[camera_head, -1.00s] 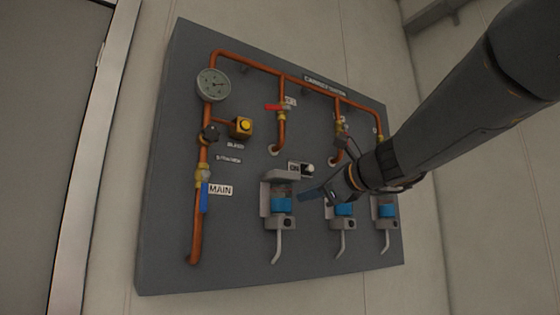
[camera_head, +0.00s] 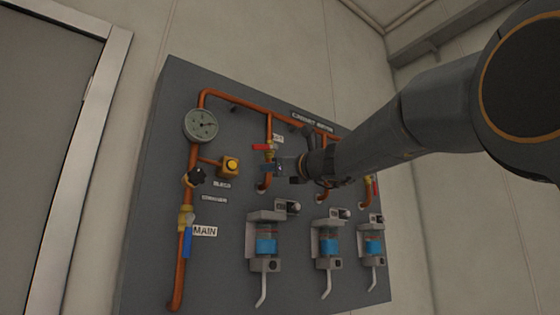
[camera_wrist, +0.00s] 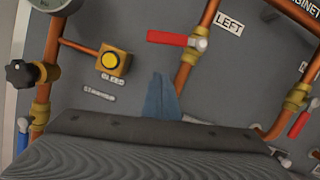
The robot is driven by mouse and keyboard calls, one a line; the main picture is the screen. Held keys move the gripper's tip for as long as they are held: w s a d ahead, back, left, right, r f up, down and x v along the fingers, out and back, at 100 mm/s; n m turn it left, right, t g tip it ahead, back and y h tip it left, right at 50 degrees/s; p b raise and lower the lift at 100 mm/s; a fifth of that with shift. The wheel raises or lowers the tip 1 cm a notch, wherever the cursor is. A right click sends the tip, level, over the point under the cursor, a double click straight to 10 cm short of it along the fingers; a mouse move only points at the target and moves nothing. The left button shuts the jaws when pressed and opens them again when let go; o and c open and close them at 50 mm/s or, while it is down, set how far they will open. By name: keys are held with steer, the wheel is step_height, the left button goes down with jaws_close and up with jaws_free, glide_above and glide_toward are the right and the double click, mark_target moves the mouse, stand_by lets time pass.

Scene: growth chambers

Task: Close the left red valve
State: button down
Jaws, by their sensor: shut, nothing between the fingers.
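The left red valve handle (camera_head: 261,147) sits on a copper pipe on the grey panel. In the wrist view its handle (camera_wrist: 167,38) lies across the pipe, pointing left from the valve body, beside the "LEFT" label (camera_wrist: 229,22). My gripper (camera_head: 268,168) is shut and empty, just below the handle in the head view. In the wrist view the blue fingertips of my gripper (camera_wrist: 162,98) point toward the panel, below the handle with a visible gap. I cannot tell their distance from the panel.
A yellow bleed button (camera_wrist: 112,62), a black knob (camera_head: 194,177) and a gauge (camera_head: 201,125) are to the left. The blue main valve handle (camera_head: 187,241) hangs lower left. Another red handle (camera_wrist: 299,124) is on the right. A grey chamber unit (camera_head: 265,245) is below.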

mark_target(268, 154)
steer(key=r, duration=0.1)
steer(key=r+p, duration=0.1)
steer(key=s+r+p, duration=0.1)
steer(key=shift+a+r, duration=0.25)
steer(key=shift+r, duration=0.15)
